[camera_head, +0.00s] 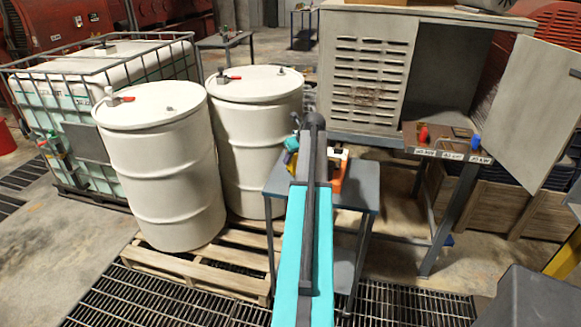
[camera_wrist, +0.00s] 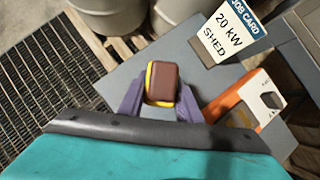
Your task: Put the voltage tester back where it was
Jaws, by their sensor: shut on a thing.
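My gripper (camera_wrist: 161,98), with purple fingers, is shut on a small brown block with a yellow rim, which I take to be the voltage tester (camera_wrist: 164,80). It is held between the fingers over the grey table top (camera_wrist: 120,75); I cannot tell whether it touches the top. The orange and white box (camera_head: 338,172) shows just right of the arm there.
A job card (camera_wrist: 228,30) reading "20 kW SHED" stands at the table's far side. Two white drums (camera_head: 160,165) on a pallet (camera_head: 195,270) are left of the table (camera_head: 366,185).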

